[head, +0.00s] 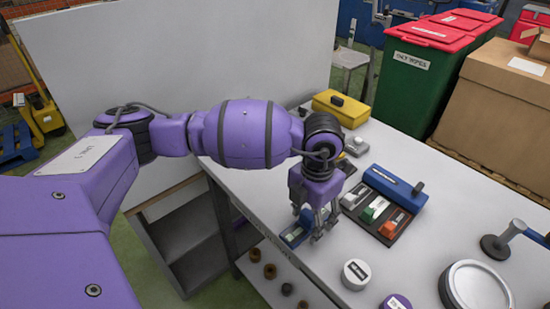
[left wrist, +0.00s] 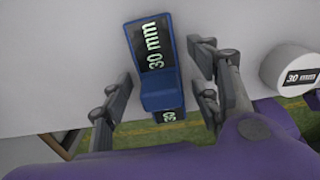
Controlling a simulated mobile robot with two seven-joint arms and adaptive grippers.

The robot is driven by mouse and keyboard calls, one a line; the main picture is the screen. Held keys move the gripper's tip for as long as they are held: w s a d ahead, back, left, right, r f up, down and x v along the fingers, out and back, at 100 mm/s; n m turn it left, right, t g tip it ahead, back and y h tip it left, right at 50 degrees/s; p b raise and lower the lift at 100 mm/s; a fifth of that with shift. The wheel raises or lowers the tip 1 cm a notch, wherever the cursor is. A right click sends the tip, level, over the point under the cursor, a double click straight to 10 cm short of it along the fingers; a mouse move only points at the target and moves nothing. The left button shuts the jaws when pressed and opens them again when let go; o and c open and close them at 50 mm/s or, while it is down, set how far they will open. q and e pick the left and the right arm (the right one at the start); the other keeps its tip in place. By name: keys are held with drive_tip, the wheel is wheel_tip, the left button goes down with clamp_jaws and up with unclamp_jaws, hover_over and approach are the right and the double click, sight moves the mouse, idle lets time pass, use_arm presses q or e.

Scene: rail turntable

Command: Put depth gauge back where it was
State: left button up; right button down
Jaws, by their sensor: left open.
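A blue block marked "30 mm", which I take for the depth gauge, lies at the table's near edge (head: 291,239); it also shows in the left wrist view (left wrist: 157,88). My left gripper (head: 317,232) is above it, pointing down. In the left wrist view the fingers (left wrist: 160,88) are apart, one on each side of the block, with visible gaps. A dark tray (head: 392,238) to the right holds white, green and orange pieces. My right gripper is not in view.
A blue case (head: 398,187) stands behind the tray and a yellow case (head: 341,109) farther back. A white round piece (head: 355,274), a purple-topped one (head: 396,302) and a round silver dish (head: 476,288) stand at the front right.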

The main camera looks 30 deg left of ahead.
sight(311, 212)
use_arm(q)
wheel_tip(311, 212, up, 11)
drive_tip(key=shift+w, duration=0.1)
drive_tip(key=shift+r, duration=0.65)
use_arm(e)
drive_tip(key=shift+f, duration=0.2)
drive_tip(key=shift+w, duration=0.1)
